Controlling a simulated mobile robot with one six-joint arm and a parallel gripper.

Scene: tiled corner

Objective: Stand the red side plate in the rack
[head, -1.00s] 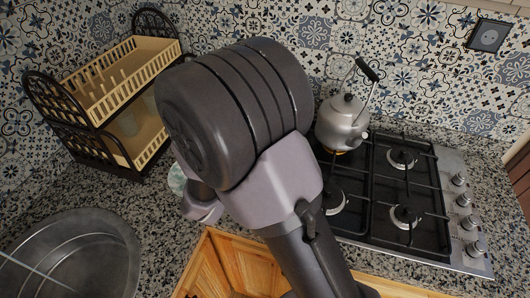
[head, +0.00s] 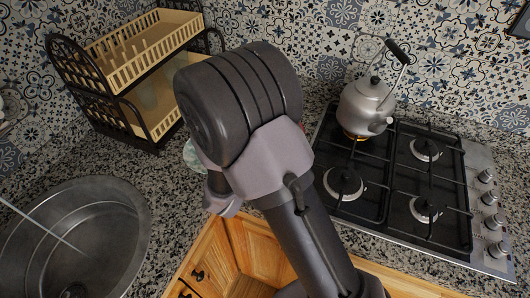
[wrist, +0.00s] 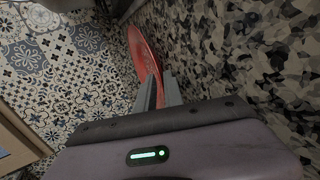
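The red side plate (wrist: 144,58) shows in the wrist view as a narrow tilted oval, its near edge between the two close fingers of my gripper (wrist: 159,92). The gripper looks shut on that edge. In the head view my arm hides the fingers and nearly all of the plate; only a speck of red shows at the arm's right edge. The rack (head: 143,48) stands at the back left in the head view, with two cream slatted tiers and dark scrolled ends. Its upper tier has upright pegs and looks free of plates.
A round metal sink (head: 128,225) lies at the front left. A kettle (head: 366,103) stands on the gas hob (head: 395,180) at the right. A pale green dish (head: 194,154) is partly hidden behind my arm. Speckled counter is clear between rack and sink.

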